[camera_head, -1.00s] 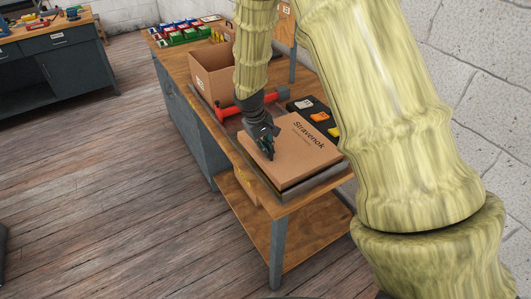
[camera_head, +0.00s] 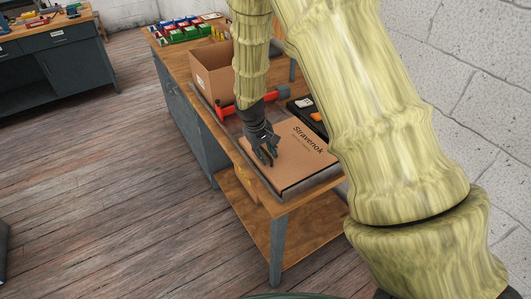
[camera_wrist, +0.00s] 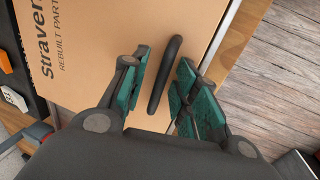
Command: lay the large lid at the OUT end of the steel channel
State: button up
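The large lid (camera_head: 300,165) is a flat brown cardboard panel printed "Stravenok". It lies flat over the near end of the steel channel (camera_head: 312,186) on the bench, and most of the channel there is hidden beneath it. In the wrist view the lid (camera_wrist: 100,45) has a black bar handle (camera_wrist: 166,72). My gripper (camera_head: 268,160) is over the lid's left part. In the wrist view its teal-padded fingers (camera_wrist: 165,95) stand open on either side of the handle, with gaps visible. No OUT mark is readable.
An open cardboard box (camera_head: 212,70) and coloured bins (camera_head: 180,30) stand farther along the bench. A black tray with orange and white pieces (camera_head: 308,108) is beside the wall. Wooden floor lies clear left of the bench.

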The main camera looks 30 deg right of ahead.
jog(key=shift+r, duration=0.15)
jog(key=b+v, duration=0.3)
jog(key=v, duration=0.8)
jog(key=shift+r+b, duration=0.3)
jog(key=shift+r, duration=0.05)
jog(key=shift+a, duration=0.1)
